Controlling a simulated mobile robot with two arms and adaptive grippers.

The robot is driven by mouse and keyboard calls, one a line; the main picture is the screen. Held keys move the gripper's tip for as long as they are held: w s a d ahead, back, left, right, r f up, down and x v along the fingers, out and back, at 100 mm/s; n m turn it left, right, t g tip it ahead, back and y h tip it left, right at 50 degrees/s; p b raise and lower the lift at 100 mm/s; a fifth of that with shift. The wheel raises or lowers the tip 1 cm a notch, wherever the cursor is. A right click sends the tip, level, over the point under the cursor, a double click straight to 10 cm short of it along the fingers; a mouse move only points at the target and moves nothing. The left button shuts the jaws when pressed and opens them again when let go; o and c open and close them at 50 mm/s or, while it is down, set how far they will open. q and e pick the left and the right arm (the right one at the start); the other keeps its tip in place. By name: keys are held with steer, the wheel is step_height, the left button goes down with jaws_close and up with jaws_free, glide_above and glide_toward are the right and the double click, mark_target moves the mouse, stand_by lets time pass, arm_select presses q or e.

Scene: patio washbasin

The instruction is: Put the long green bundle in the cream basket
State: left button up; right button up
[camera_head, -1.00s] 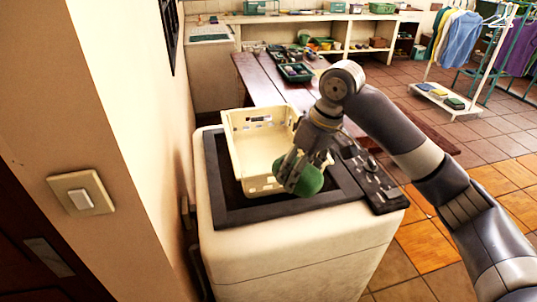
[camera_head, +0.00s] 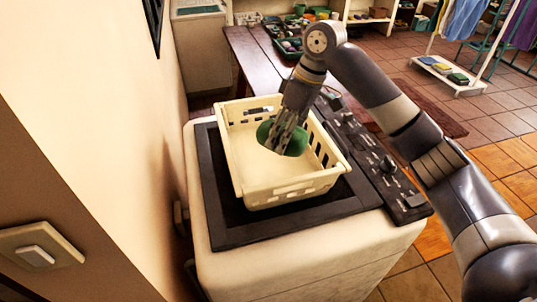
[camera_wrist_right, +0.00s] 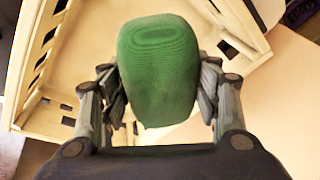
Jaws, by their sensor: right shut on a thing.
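The long green bundle (camera_head: 294,143) is held in my right gripper (camera_head: 284,140), over the inside of the cream basket (camera_head: 300,184). In the right wrist view the green bundle (camera_wrist_right: 158,70) sits between the two fingers of the right gripper (camera_wrist_right: 158,95), which press on its sides. The cream basket (camera_wrist_right: 62,100) shows behind it. The basket stands on the dark top of a white washing machine. I cannot tell whether the bundle touches the basket floor. My left gripper is not in view.
The white washing machine (camera_head: 290,262) has a dark control panel (camera_head: 375,165) on its right. A wall with a light switch (camera_head: 36,256) is close on the left. A wooden table (camera_head: 250,60) with trays stands behind. A clothes rack (camera_head: 480,50) stands at the far right.

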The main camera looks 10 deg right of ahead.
steer(key=shift+w+f, duration=0.25)
steer(key=shift+f, duration=0.7)
steer(key=p, duration=0.1)
glide_above(278, 177)
steer(key=d, duration=0.1)
steer(key=f, duration=0.5)
steer(key=shift+s+d, duration=0.1)
steer(key=shift+s, duration=0.1)
steer(key=shift+w+f, duration=0.1)
steer(key=shift+f, duration=0.55)
step_height(278, 177, down, 3)
steer(key=shift+p, duration=0.7)
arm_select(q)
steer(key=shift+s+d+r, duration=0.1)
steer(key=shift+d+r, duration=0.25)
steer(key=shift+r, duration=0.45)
arm_select(e)
steer(key=shift+f, duration=0.1)
steer(key=shift+f, duration=0.15)
steer(key=o, duration=1.2)
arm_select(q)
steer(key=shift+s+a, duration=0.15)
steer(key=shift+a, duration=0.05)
arm_select(e)
steer(key=shift+o, duration=0.4)
